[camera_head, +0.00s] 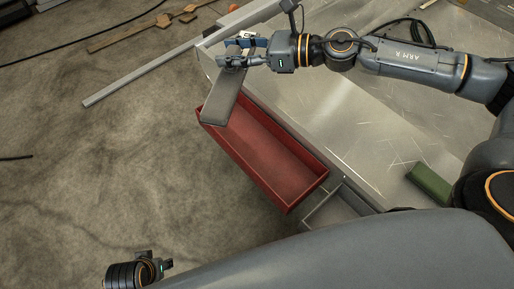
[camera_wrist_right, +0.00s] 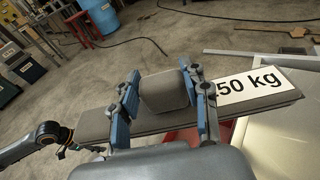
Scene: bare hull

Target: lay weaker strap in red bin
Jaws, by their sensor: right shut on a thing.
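A long flat grey strap (camera_head: 222,97) hangs from my right gripper (camera_head: 240,58) above the far left end of the red bin (camera_head: 287,185). In the right wrist view, the blue fingers of my right gripper (camera_wrist_right: 160,98) are shut on a grey block in the middle of the strap (camera_wrist_right: 95,122). A white label on the strap (camera_wrist_right: 250,86) reads "50 kg"; a finger covers its left edge, so a leading digit may be hidden. The visible part of the red bin's floor looks empty. Part of my left gripper (camera_head: 152,268) shows at the bottom left; its fingers are unclear.
A pale metal table (camera_head: 370,130) lies right of the red bin. A grey bin (camera_head: 335,208) adjoins the red bin's near end. A green block (camera_head: 429,184) lies on the table at the right. Open floor lies left, with a metal bar (camera_head: 135,77) farther back.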

